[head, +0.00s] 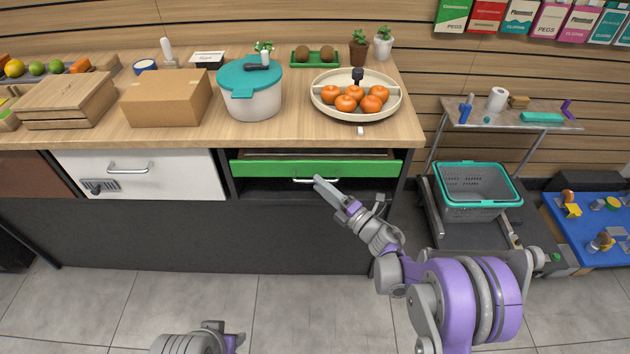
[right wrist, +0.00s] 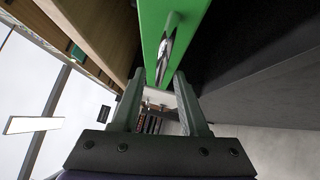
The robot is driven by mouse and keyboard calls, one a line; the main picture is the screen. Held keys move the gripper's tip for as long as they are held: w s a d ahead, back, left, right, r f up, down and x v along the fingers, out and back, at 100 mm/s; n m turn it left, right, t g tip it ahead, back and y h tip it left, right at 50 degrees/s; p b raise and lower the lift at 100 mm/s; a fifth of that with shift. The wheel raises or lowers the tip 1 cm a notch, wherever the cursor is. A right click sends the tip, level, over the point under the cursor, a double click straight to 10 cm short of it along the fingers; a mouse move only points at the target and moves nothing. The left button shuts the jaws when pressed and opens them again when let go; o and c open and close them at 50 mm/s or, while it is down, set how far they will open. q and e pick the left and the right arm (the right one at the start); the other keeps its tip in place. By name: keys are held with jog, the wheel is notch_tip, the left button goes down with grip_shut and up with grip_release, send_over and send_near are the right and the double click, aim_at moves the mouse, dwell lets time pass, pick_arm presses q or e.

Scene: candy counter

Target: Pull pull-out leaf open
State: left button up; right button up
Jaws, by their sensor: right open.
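The pull-out leaf has a green front (head: 250,169) under the counter top, with a narrow wood-coloured strip showing above it. A silver bar handle (head: 301,180) is on the front's middle. My right gripper (head: 318,184) is at the handle, in front of the leaf. In the right wrist view, the green front (right wrist: 176,12) is straight ahead, and the handle (right wrist: 163,62) lies in line with the gap between the two open fingers (right wrist: 158,82). I cannot tell whether the fingers touch the handle.
A white drawer (head: 190,165) with its own handle is left of the leaf. On the counter (head: 290,128) stand a teal-lidded pot (head: 252,100), a cardboard box (head: 165,102) and a tray of oranges (head: 325,110). A teal-rimmed basket (head: 478,190) stands at right. The floor in front is clear.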

jog(key=shift+x, duration=1.45)
grip_shut()
dwell(0.3)
